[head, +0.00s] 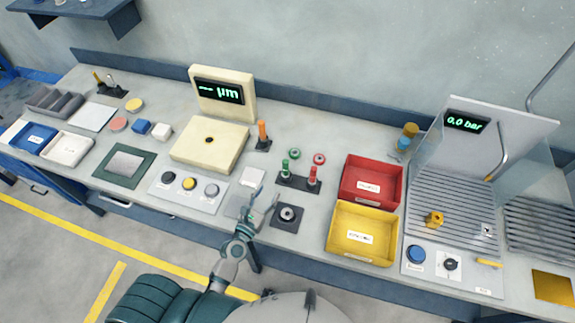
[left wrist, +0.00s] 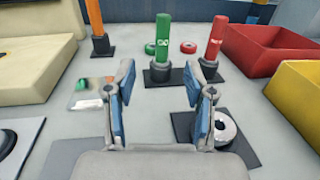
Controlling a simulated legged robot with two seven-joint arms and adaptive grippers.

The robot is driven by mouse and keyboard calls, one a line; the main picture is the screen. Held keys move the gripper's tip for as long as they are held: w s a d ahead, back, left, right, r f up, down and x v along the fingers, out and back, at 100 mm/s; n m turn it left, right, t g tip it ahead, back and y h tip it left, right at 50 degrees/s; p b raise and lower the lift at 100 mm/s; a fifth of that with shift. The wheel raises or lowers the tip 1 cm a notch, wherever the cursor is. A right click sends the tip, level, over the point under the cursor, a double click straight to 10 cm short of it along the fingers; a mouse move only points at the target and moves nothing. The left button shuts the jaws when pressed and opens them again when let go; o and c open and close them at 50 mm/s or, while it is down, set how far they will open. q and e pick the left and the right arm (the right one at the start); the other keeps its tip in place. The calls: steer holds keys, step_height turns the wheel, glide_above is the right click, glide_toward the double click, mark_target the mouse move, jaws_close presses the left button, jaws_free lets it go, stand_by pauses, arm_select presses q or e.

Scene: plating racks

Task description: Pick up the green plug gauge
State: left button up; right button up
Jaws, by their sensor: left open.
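The green plug gauge (head: 284,168) stands upright in a black holder (head: 298,183) in the middle of the bench in the head view. In the left wrist view the green plug gauge (left wrist: 163,37) stands upright ahead, between and beyond my fingertips. A red plug gauge (head: 312,175) stands to its right, also seen in the left wrist view (left wrist: 215,36). My left gripper (head: 262,200) is open and empty, short of the holder; its blue-padded fingers show in the left wrist view (left wrist: 160,90). My right gripper is not in view.
A ring on a dark square base (head: 287,214) sits just right of my left gripper. Red (head: 372,180) and yellow (head: 362,233) bins stand to the right. An orange-handled tool (head: 262,134) and the cream gauge block (head: 209,144) stand left of the holder.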

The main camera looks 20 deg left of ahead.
mark_target(284, 169)
arm_select(q)
steer(key=w, duration=0.4)
steer(key=w+d, duration=0.1)
steer(key=w, duration=0.2)
steer(key=shift+w+d+f+p, duration=0.1)
steer(key=shift+p, duration=0.3)
steer(key=shift+w+d, duration=0.35)
steer(key=shift+w, duration=0.2)
steer(key=w, duration=0.2)
steer(key=w+d, duration=0.1)
steer(key=w, duration=0.1)
steer(key=shift+w+f, duration=0.1)
steer(key=shift+w+a+f, duration=0.1)
steer(key=shift+w, duration=0.15)
steer(key=shift+s, duration=0.15)
steer(key=c, duration=0.8)
jaws_close()
steer(key=shift+d, duration=0.2)
